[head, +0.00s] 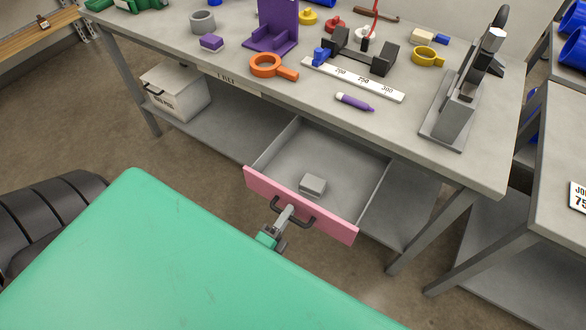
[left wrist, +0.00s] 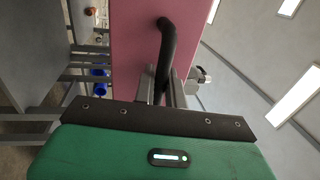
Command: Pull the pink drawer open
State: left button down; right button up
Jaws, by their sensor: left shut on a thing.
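The pink drawer (head: 300,205) stands pulled out from under the grey workbench, with its grey inside showing. A small grey block (head: 312,186) lies in it. My left gripper (head: 286,213) is at the drawer's dark bar handle (head: 308,219), at its left part. In the left wrist view the fingers (left wrist: 162,88) are shut around the dark handle (left wrist: 166,50), in front of the pink drawer face (left wrist: 128,50). My right gripper is not in view.
The workbench top (head: 400,120) holds an orange ring tool (head: 270,67), a purple marker (head: 354,102), a white ruler strip (head: 350,80) and a grey press (head: 458,105). A lower shelf (head: 235,128) carries a white box (head: 176,92). A second table stands at the right.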

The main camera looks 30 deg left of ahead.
pick_arm(q)
jog(key=shift+s, duration=0.3)
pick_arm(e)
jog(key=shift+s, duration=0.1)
pick_arm(q)
jog(key=c, duration=1.8)
grip_release()
